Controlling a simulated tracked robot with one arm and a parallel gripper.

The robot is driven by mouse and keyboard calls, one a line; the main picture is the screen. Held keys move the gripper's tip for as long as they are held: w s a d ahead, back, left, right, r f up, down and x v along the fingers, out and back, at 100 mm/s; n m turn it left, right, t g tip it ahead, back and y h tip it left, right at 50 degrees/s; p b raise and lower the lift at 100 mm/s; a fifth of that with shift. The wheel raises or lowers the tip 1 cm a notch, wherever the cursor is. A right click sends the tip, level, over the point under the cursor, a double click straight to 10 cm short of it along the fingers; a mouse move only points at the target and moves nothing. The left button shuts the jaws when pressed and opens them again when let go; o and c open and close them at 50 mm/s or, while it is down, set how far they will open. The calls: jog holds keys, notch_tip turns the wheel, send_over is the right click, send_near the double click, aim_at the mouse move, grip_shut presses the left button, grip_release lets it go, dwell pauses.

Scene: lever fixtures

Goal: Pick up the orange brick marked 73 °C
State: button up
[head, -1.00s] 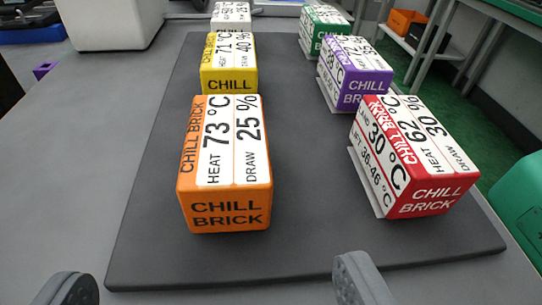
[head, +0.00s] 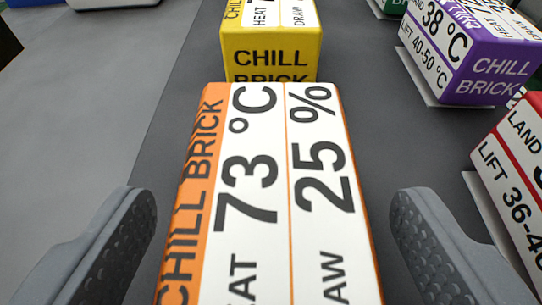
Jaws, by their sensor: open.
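The orange brick (head: 192,190) has a white top label reading 73 °C and 25 %. It fills the lower middle of the head view, and its near end is cut off by the bottom edge. My gripper (head: 272,225) is open, with one dark padded finger to the left of the brick and one to the right. A gap shows between each finger and the brick's side, so neither finger appears to touch it.
A yellow brick (head: 270,58) stands right behind the orange one. A purple brick (head: 478,55) and a red-edged brick (head: 520,165) stand to the right on the dark mat (head: 395,130).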

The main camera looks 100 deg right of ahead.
jog(key=x, duration=0.2)
jog(key=shift+d+f, duration=0.2)
jog(key=shift+d, duration=0.15)
jog(key=c, duration=1.3)
jog(key=shift+o, duration=0.2)
jog(key=shift+r, duration=0.1)
